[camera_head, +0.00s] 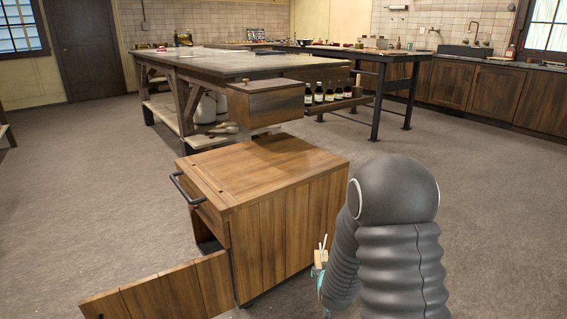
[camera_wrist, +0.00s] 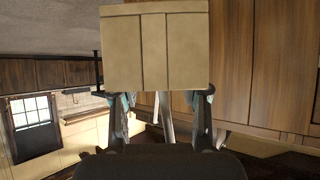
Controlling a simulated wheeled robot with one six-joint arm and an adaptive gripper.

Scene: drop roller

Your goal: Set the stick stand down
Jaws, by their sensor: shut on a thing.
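The stick stand (camera_head: 318,257) is a small pale wooden block with thin white sticks showing above it in the head view. It is beside the right side of the wooden cabinet, below its top, and partly hidden by my arm. In the wrist view the stand (camera_wrist: 155,50) is a beige grooved block that fills the top middle. My gripper (camera_wrist: 160,105) has its two fingers on either side of the stand and is shut on it. In the head view, my gripper (camera_head: 321,283) is mostly hidden behind my dark arm.
The wooden cabinet (camera_head: 265,175) has a bare top, and its lower door (camera_head: 165,290) hangs open at the front left. Floor is clear left and right.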

